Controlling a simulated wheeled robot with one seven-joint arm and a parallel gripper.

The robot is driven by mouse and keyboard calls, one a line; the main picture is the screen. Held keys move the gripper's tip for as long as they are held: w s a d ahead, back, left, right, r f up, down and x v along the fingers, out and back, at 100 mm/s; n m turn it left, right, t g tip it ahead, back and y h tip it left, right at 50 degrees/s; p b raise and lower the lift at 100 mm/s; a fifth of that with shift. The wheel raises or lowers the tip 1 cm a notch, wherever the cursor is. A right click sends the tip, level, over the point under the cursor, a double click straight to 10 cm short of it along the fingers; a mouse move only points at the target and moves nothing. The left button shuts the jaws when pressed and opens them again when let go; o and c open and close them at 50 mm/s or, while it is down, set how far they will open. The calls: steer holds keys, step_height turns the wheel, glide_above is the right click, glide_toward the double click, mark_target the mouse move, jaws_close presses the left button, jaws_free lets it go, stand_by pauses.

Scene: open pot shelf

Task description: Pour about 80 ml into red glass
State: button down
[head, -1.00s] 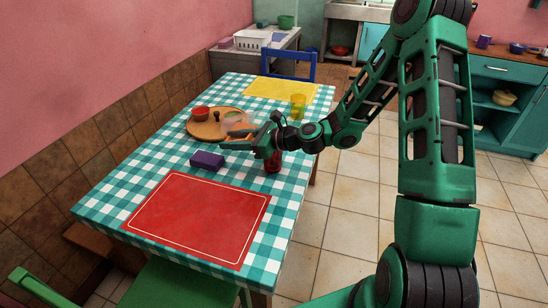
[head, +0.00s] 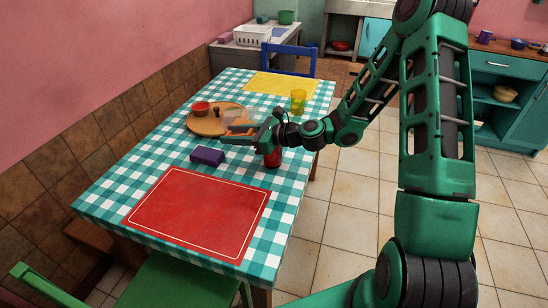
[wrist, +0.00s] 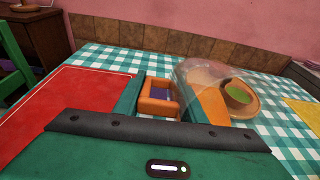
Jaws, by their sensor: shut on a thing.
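The red glass (head: 273,159) stands on the checked table, just below and beside my wrist, which hides part of it. My gripper (head: 238,136) reaches left over the table, near the round wooden tray. The red glass does not show in the wrist view.
The wooden tray (head: 205,128) holds a red bowl (head: 201,107) and a dark small item. A purple block (head: 207,156) lies in front of the tray. A yellow glass (head: 298,101) stands behind my wrist. The red placemat (head: 198,212) is bare. A blue chair (head: 290,60) is at the far end.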

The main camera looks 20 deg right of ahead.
steer(key=shift+s+d+r+y, duration=0.1)
steer(key=shift+d+r+y, duration=0.05)
steer(key=shift+r+y, duration=0.15)
stand_by(0.9)
step_height(320, 180, down, 3)
steer(key=g+h, duration=0.2)
steer(key=h, duration=0.1)
steer(key=shift+f+h, duration=0.1)
steer(key=shift+h, duration=0.2)
steer(key=shift+g+h+b, duration=0.5)
steer(key=shift+b, duration=0.1)
stand_by(1.4)
